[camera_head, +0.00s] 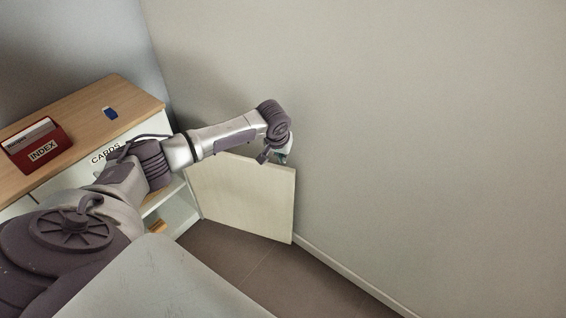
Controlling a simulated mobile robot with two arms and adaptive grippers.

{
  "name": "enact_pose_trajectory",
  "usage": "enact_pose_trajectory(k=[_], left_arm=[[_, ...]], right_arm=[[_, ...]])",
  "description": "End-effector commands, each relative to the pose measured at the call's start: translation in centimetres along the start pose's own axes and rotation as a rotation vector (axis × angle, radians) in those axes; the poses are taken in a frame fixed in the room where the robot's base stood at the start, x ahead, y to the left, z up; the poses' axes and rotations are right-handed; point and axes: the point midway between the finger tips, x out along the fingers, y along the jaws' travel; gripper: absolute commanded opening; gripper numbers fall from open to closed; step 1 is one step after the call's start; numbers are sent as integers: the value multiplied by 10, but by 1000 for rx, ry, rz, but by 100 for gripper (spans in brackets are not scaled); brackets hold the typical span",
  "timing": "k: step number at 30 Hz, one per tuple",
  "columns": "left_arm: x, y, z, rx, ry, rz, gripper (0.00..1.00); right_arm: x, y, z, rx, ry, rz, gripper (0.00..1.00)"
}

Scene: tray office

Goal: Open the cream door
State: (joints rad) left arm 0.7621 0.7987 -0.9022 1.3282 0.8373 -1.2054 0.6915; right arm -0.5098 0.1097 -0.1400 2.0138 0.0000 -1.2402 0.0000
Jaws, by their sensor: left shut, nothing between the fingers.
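The cream door (245,195) stands swung out from the right end of the white cabinet (178,212), with its free edge close to the wall. The cabinet's inside shows as an open shelf space beside the door. My left gripper (273,158) is at the top edge of the door, near its free end. Its fingers are shut with nothing between them. They look close to the door, but I cannot tell whether they touch it. My left arm hides part of the cabinet front. My right gripper is not in view.
A red index box (38,146) and a small blue object (110,113) sit on the wooden cabinet top (85,112). A drawer labelled "CARDS" is partly behind my arm. An orange-brown item (157,227) lies inside the cabinet. The plain wall (420,140) bounds the right; the floor (250,262) below the door is clear.

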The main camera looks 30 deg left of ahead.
Motion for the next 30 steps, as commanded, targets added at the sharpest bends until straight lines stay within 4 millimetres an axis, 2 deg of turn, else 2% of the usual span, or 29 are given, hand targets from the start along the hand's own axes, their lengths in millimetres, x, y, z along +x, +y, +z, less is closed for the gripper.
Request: enact_pose_trajectory(k=[3, 9, 21, 23, 30], left_arm=[[17, 0, 0, 0, 0, 0, 0], [28, 0, 0, 1, 1, 0, 0], [29, 0, 0, 2, 1, 1, 0], [28, 0, 1, 5, 1, 1, 0], [23, 0, 11, 31, -1, 10, 0]], right_arm=[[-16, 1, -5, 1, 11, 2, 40], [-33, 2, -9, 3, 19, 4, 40], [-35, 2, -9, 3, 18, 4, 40], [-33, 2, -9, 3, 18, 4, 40], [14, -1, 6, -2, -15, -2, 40]])
